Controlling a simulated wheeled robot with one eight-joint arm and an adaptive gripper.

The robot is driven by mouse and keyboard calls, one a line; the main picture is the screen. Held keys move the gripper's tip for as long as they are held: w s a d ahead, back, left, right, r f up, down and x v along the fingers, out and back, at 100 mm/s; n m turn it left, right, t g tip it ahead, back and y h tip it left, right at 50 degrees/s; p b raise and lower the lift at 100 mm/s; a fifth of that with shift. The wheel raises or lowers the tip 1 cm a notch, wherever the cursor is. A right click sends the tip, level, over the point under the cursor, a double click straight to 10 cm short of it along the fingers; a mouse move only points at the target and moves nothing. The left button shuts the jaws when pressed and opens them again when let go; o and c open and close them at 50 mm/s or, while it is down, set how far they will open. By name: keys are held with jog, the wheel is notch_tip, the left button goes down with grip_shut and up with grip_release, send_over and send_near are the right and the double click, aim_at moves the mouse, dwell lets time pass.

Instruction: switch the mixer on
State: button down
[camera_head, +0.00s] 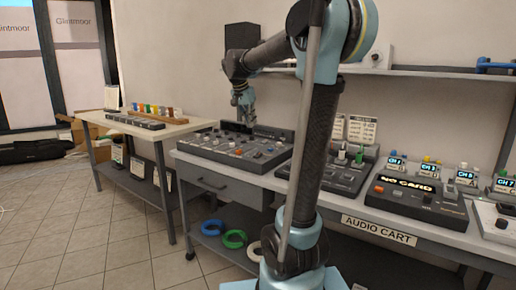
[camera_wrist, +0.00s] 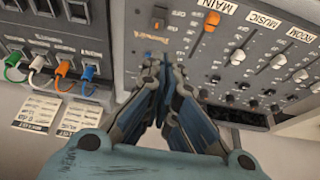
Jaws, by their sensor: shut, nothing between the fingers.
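The mixer is a grey panel with knobs, faders and tape labels (camera_wrist: 262,22) reading MUSIC and ROOM in the wrist view. In the head view, a grey console with knobs (camera_head: 225,150) stands on the cart below my gripper (camera_head: 244,118). In the wrist view, my gripper (camera_wrist: 165,62) is shut and empty, its tips over the panel's left part. A small dark switch-like block (camera_wrist: 160,13) lies just beyond the tips, with small orange marks (camera_wrist: 150,40) nearby. Whether the tips touch the panel, and the switch's position, I cannot tell. An orange fader cap (camera_wrist: 212,20) is to the right.
Left of the panel is a dark unit with coloured plugs (camera_wrist: 62,68) and cables. A side table (camera_head: 150,128) stands left. A shelf (camera_head: 420,72) runs along the wall.

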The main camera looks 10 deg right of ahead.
jog(key=shift+f, duration=0.1)
send_near(258, 156)
jog(key=w+d+f, duration=0.1)
jog(key=w, duration=0.1)
jog(key=w+d+f, duration=0.1)
jog(key=w+f, duration=0.1)
jog(key=w+d+f, duration=0.1)
jog(key=w+f, duration=0.1)
jog(key=shift+d, duration=0.3)
dwell(0.4)
